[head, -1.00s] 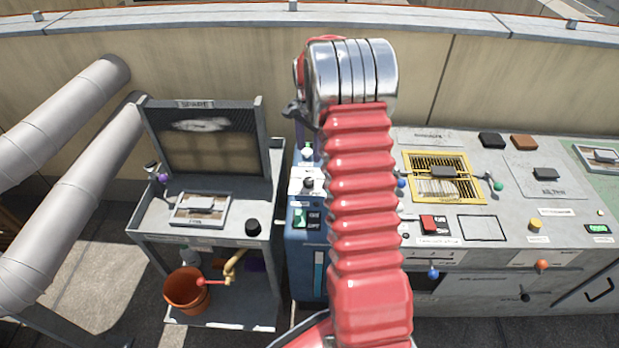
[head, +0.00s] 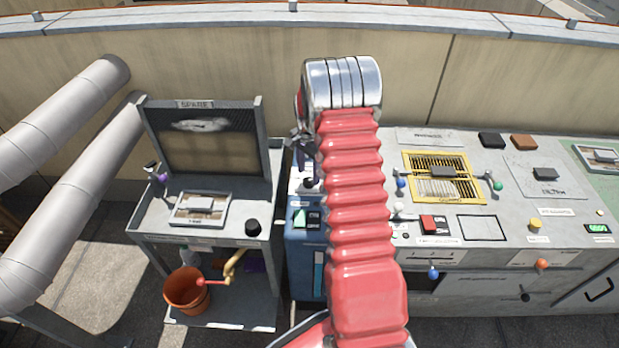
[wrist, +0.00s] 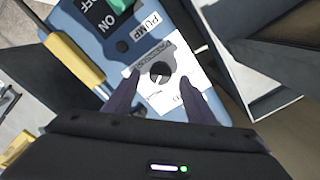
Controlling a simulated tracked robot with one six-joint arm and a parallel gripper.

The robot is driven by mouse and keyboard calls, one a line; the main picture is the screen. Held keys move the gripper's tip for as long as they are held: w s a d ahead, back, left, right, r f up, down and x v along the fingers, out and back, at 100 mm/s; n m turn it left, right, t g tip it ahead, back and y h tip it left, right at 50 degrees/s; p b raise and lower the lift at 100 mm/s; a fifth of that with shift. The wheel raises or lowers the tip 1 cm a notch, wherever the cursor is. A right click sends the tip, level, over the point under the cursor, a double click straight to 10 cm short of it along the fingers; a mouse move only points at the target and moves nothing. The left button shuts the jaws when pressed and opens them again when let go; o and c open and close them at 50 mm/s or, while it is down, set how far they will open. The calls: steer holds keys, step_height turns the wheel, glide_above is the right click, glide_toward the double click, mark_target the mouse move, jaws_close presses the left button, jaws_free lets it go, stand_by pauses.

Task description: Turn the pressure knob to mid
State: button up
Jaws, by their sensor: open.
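The pressure knob is a small round black knob (wrist: 159,72) with a pale mark on its face, set on a white label plate (wrist: 180,97) on top of the blue pump unit (wrist: 130,45). In the wrist view my gripper (wrist: 155,80) is open, with one dark finger on each side of the knob and a gap to it on both sides. I cannot tell how far above the plate the fingertips are. In the head view the knob (head: 309,184) shows just below my gripper (head: 303,150), partly hidden by my arm. The scale print is too small to read.
A green ON/OFF switch (wrist: 113,14) sits on the same unit. A grey cart (head: 205,228) with a black knob stands to the left. A grey bench (head: 470,225) with switches and coloured-ball levers stands to the right.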

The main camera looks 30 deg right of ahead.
mark_target(309, 180)
steer(key=shift+f, duration=1.75)
steer(key=shift+c, duration=0.4)
steer(key=c, duration=0.9)
steer(key=shift+d, duration=0.2)
steer(key=shift+c, duration=0.3)
steer(key=shift+a, duration=0.15)
